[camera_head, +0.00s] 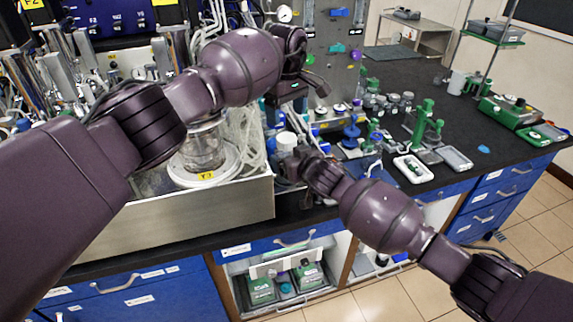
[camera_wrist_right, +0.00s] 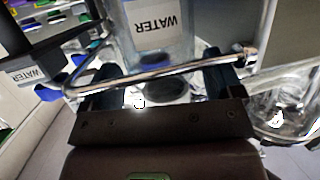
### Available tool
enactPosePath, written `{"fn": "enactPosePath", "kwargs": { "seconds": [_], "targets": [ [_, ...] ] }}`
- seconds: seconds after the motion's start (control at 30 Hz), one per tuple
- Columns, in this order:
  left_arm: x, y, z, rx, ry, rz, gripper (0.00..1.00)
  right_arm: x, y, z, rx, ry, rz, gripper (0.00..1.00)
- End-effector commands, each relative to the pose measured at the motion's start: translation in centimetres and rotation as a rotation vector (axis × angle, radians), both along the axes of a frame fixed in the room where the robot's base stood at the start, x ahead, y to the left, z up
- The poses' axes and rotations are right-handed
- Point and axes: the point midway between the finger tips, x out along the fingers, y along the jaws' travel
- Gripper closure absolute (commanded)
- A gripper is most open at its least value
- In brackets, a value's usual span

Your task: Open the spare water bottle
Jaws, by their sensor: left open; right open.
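In the right wrist view a clear bottle (camera_wrist_right: 160,50) with a white label reading WATER upside down stands just beyond my right gripper (camera_wrist_right: 160,88). The gripper's dark fingers are spread wide on either side of the view, and I cannot tell whether they touch the bottle. In the head view my right gripper (camera_head: 296,165) is low at the bench's front edge, beside a white cap (camera_head: 286,141); I cannot tell if this cap belongs to that bottle. My left gripper (camera_head: 308,84) is higher, above the bench and pointing right, open, with nothing visible in it.
A curved metal bar (camera_wrist_right: 160,72) crosses in front of the bottle in the right wrist view. A second WATER label (camera_wrist_right: 32,74) shows at left. In the head view a glass vessel (camera_head: 203,150) stands in a metal tray (camera_head: 190,212), with tubing beside it. Green stands (camera_head: 425,125) are further right.

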Motion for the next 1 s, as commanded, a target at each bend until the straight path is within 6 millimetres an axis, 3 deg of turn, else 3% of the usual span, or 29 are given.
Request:
{"fn": "enactPosePath", "kwargs": {
  "seconds": [0.47,1.0],
  "targets": [
    [0.0,-0.01,0.0,0.0,0.0,0.0,0.23,0.77,0.46,-0.26,0.0,0.0,0.0,0.14],
    [0.06,-0.39,0.0,-0.024,-0.005,-0.006,0.23,0.75,0.43,-0.27,0.0,0.0,0.0,0.94]
  ]
}}
